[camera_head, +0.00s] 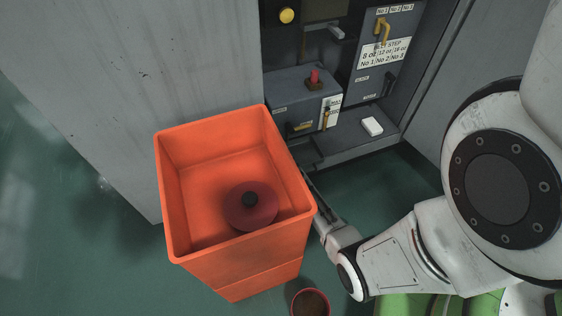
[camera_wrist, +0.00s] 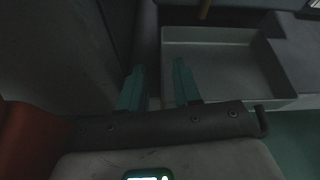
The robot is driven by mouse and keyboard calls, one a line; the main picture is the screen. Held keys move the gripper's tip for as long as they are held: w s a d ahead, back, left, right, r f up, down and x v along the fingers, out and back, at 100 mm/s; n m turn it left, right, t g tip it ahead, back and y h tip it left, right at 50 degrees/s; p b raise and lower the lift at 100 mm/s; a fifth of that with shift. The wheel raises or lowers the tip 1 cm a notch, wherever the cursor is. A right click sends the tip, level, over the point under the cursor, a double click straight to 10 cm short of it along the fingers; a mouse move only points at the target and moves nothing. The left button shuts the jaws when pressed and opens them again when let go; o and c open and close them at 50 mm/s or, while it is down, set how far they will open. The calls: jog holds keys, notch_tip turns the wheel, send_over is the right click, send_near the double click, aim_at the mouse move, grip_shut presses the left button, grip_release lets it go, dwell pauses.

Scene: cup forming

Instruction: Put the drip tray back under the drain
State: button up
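The drip tray (camera_wrist: 225,72) is a shallow grey open box at the upper right of the wrist view. It looks empty, and its left wall appears in the gap between my fingers. My gripper (camera_wrist: 158,68) has its two teal fingers apart; I cannot tell whether either touches the tray. In the head view my gripper (camera_head: 307,175) is a dark, narrow shape beside the orange crate's right edge, partly hidden by it. The tray cannot be made out clearly there. The drain is not clearly visible.
The tall orange crate (camera_head: 183,215) stands close left of my gripper, with a dark red round object (camera_head: 250,207) inside. Behind is the grey machine (camera_head: 290,85) with a red knob, yellow handles and a white block (camera_head: 372,126) on its ledge. Green floor (camera_head: 365,190) is clear right of the gripper.

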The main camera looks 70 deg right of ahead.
jog(key=p+v, duration=0.2)
jog(key=v, duration=0.7)
jog(key=shift+s+a+r+p, duration=0.2)
jog(key=shift+a+r+p, duration=0.05)
jog(key=shift+p, duration=0.05)
